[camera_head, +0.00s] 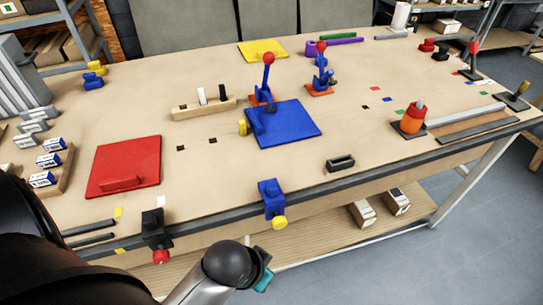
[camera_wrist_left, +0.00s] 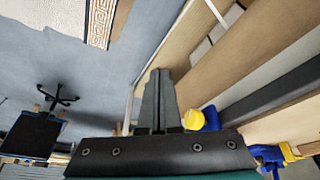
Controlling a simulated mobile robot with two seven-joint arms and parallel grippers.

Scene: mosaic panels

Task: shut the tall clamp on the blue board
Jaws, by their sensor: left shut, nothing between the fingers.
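The blue board (camera_head: 290,127) lies flat near the middle of the table. A tall blue clamp (camera_head: 265,84) stands at its back left corner, with its red-balled handle pointing up and its lower parts reaching over the board. A second blue clamp (camera_head: 321,70) with a red ball stands on an orange plate behind the board. My left gripper (camera_wrist_left: 159,72) is shut and empty in the left wrist view, beside the table's front edge. In the head view only part of my left arm and a teal piece show, low in front of the table. My right gripper is not in view.
A blue edge clamp (camera_head: 270,195) with a yellow knob (camera_wrist_left: 194,120) sits on the front edge, near my left gripper. A black edge clamp (camera_head: 155,229) is farther left.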

